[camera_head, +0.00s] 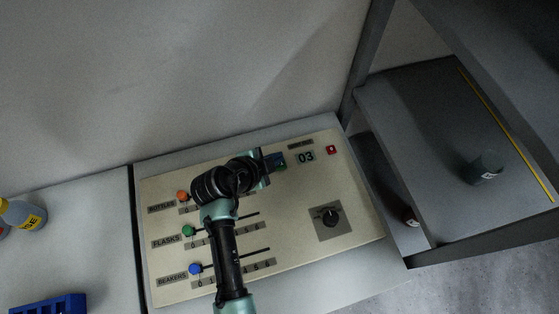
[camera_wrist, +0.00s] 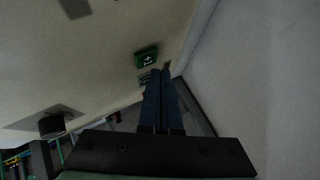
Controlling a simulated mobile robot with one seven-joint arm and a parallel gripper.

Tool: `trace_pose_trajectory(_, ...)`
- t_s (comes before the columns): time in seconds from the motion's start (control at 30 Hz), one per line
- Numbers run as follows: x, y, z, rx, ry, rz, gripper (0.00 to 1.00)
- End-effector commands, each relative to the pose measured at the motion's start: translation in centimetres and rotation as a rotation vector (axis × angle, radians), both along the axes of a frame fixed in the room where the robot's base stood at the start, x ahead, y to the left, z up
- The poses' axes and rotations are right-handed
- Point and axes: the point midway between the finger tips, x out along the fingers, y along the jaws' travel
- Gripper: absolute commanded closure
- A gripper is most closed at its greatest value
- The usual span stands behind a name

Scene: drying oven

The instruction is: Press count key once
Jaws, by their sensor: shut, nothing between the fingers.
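The control panel (camera_head: 290,215) is a cream board with sliders, a dial, a display and a red key. The display (camera_head: 305,157) reads 03, under a dark label. My gripper (camera_head: 279,161) is shut and empty just left of the display in the head view. In the wrist view, its two dark blue fingers (camera_wrist: 162,88) lie together. The red key (camera_head: 332,149) is right of the display.
Orange (camera_head: 183,196), green (camera_head: 188,231) and blue (camera_head: 195,269) slider knobs sit along the panel's left, partly crossed by my arm. A black dial (camera_head: 330,217) is at lower right. A dark cup (camera_head: 487,167) stands on the right shelf. A yellow-labelled bottle (camera_head: 25,215) is far left.

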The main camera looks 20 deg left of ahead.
Motion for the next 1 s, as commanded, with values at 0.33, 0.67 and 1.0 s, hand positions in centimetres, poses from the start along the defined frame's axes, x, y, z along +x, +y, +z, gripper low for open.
trace_pose_trajectory(0.33, 0.00, 0.00, 0.00, 0.000, 0.000, 0.000, 1.00)
trace_pose_trajectory(0.67, 0.00, 0.00, -0.61, 0.000, 0.000, 0.000, 1.00)
trace_pose_trajectory(1.0, -0.01, 0.00, -0.85, 0.000, 0.000, 0.000, 1.00)
